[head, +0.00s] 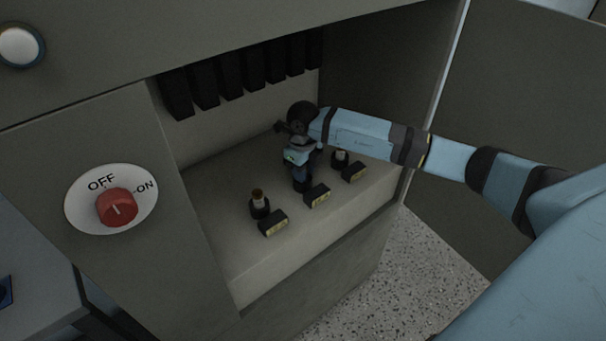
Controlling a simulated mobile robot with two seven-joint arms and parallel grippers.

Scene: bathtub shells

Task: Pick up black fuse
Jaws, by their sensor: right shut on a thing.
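My right gripper (302,174) reaches into the open cabinet from the right and points down at the middle of three fuse spots on the shelf. It is shut on a dark thing at the middle spot, most likely the black fuse; the fingers hide most of it. I cannot tell if it is lifted clear of its holder. A fuse with a brown top (257,195) stands in a black holder to the left. My left gripper is not in view.
Small black blocks with yellow labels, the left one (273,223) among them, stand in front of the holders. Several black bars (229,76) hang at the back wall. The cabinet door (520,110) is open at right. A red knob (117,207) with OFF and ON marks is at left.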

